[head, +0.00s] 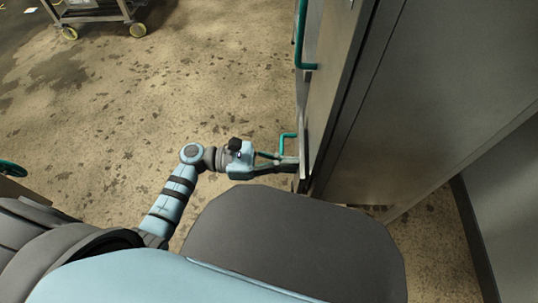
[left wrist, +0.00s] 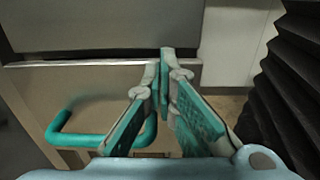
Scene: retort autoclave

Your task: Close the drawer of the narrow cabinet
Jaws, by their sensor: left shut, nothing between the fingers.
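The narrow cabinet (head: 425,90) is tall and grey and stands at the right of the head view. Its drawer front (head: 303,143) is low on the cabinet's left face, with a teal handle (head: 286,137). In the left wrist view the drawer front (left wrist: 90,88) shows a pale top edge under a darker panel, and its teal handle (left wrist: 95,138) is left of the fingers. My left gripper (head: 294,160) is shut and empty, its tips at the drawer front near its upper right corner (left wrist: 165,55). I cannot tell whether they touch or how far the drawer stands out.
A longer teal handle (head: 300,40) is higher on the cabinet face. A wheeled cart (head: 95,12) stands at the far left back. The stained floor (head: 190,85) left of the cabinet is clear. A dark ribbed body (left wrist: 295,70) is at the right of the left wrist view.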

